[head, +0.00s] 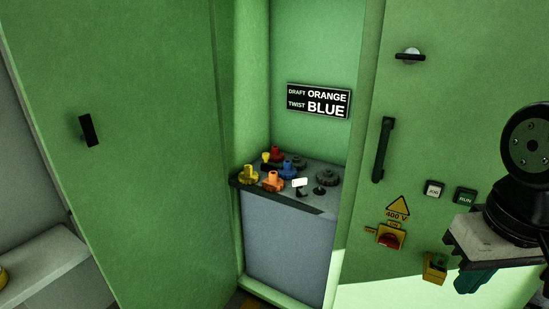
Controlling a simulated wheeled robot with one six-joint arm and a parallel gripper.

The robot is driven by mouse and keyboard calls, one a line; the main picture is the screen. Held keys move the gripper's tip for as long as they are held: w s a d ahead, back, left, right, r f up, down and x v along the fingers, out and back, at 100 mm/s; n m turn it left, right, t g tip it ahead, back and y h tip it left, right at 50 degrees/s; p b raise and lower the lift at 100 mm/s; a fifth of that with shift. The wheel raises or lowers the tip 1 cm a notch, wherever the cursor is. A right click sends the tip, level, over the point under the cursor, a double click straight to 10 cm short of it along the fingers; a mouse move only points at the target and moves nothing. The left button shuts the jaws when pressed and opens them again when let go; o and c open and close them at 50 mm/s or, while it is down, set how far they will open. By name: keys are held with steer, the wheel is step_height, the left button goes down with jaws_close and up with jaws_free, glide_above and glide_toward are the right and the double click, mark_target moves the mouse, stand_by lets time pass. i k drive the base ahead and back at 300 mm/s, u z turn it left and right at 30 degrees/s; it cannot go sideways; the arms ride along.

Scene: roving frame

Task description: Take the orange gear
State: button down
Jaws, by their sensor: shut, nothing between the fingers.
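The orange gear (272,182) stands with its hub up near the front edge of a dark-topped grey cabinet (287,245) inside the open green bay. A yellow gear (248,175) is to its left and a blue gear (288,170) is just behind it to the right. A red gear (277,154) is farther back. My gripper (471,286) is at the lower right, well apart from the gears, with its teal fingers together and nothing seen between them. My arm partly hides it.
Dark gears (327,177) and a white tag (299,182) share the cabinet top. A sign (319,101) reads DRAFT ORANGE, TWIST BLUE. The left door (130,150) and right panel, with black handle (383,149) and red switch (390,238), flank the bay.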

mark_target(273, 183)
steer(key=u, duration=0.2)
steer(key=i, duration=0.3)
steer(key=u, duration=0.75)
steer(key=i, duration=1.25)
steer(key=z, duration=0.4)
